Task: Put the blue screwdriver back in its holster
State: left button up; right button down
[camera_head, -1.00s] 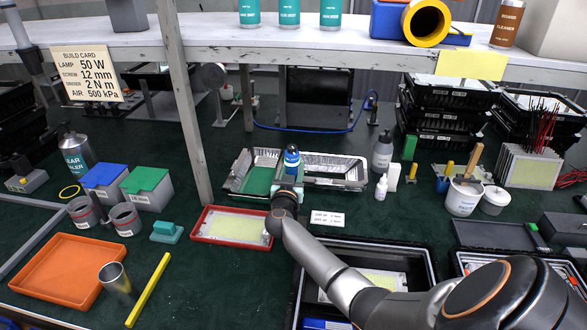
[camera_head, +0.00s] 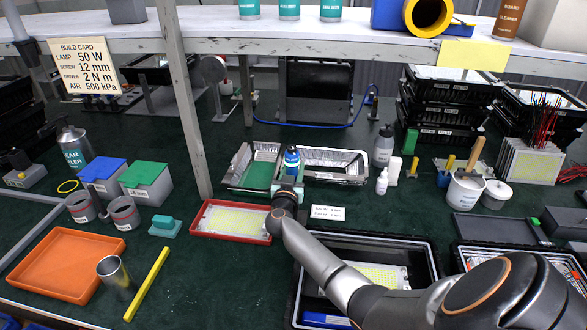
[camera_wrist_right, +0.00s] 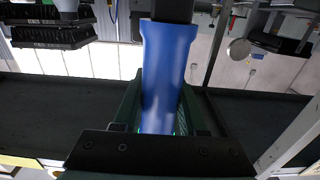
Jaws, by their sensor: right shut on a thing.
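The blue screwdriver (camera_head: 292,160) stands out as a blue handle with a dark top end, roughly upright in the head view. My right gripper (camera_head: 288,188) is shut on it, in front of the silver floodlight housings. The blue handle (camera_wrist_right: 166,75) fills the middle of the right wrist view, between the fingers (camera_wrist_right: 160,120). Its lower part is hidden by the gripper. I cannot pick out the holster with certainty; small upright holders with yellow and blue parts (camera_head: 446,170) stand right of centre. My left gripper is not in view.
A housing with a green insert (camera_head: 255,177) and an open silver housing (camera_head: 340,166) lie behind the gripper. A red tray (camera_head: 230,236) is to its left. Bottles (camera_head: 383,146), a white tub (camera_head: 465,195) and black crates (camera_head: 455,100) stand right. Green mat is clear around the white label card (camera_head: 327,213).

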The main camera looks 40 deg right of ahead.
jog(key=shift+f+b, duration=0.8)
jog(key=shift+f, duration=0.45)
jog(key=c, duration=0.7)
grip_release()
jog(key=o, duration=0.3)
jog(key=p+v, duration=0.2)
jog(key=v, duration=1)
jog(key=shift+s+a+r+p, duration=0.1)
jog(key=shift+s+a+p, duration=0.05)
jog(key=shift+a+p, duration=0.15)
